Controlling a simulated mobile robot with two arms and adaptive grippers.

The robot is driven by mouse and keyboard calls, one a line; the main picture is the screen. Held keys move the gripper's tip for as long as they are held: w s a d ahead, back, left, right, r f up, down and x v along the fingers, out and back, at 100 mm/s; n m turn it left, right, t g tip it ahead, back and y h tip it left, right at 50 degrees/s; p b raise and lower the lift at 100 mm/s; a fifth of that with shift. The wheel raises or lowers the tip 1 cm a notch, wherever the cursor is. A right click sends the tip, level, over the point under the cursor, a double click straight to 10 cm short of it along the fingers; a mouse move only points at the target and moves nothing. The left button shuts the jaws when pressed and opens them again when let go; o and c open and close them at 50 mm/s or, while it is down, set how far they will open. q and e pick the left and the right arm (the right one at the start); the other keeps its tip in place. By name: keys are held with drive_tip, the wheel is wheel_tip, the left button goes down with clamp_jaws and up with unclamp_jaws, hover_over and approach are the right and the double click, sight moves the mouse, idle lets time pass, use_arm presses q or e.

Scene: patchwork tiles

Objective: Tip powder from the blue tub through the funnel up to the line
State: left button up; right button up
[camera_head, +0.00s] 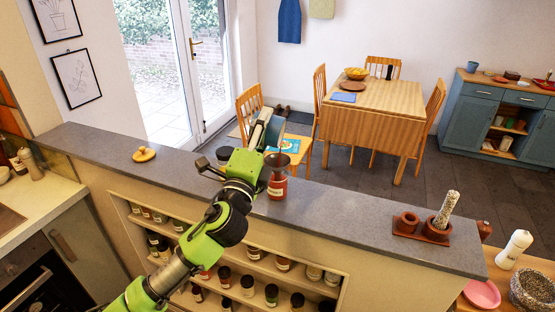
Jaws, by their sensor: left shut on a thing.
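My left gripper (262,138) is over the grey counter top, in the middle of the head view. It is shut on the blue tub (274,132), which is held up above and beside the funnel and looks tilted. The gripper partly hides the tub, and its contents cannot be seen. The dark funnel (278,160) sits in the mouth of a reddish-brown jar (277,188) with a pale label, standing on the counter. The line and the powder level cannot be made out. My right gripper is not in view.
The grey counter (340,215) is clear to the right of the jar, up to a reddish-brown holder (432,235) with a speckled cylinder. A small wooden item (144,154) lies at the left. Shelves of jars are below.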

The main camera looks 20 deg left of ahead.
use_arm(q)
drive_tip(key=shift+r, duration=0.15)
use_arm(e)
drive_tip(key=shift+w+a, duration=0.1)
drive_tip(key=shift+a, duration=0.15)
use_arm(q)
drive_tip(key=shift+a+n+y+b, duration=0.1)
drive_tip(key=shift+n+y+b, duration=0.25)
drive_tip(key=shift+n, duration=0.35)
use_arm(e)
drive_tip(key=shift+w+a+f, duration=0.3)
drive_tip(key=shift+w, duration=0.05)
use_arm(q)
drive_tip(key=shift+a, duration=0.15)
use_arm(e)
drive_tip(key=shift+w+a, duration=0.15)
use_arm(q)
drive_tip(key=shift+m+p, duration=0.4)
drive_tip(key=shift+m, duration=0.1)
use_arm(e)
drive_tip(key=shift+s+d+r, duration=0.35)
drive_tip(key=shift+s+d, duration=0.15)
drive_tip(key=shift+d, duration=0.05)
use_arm(q)
drive_tip(key=shift+d+m, duration=0.25)
drive_tip(key=shift+m, duration=0.05)
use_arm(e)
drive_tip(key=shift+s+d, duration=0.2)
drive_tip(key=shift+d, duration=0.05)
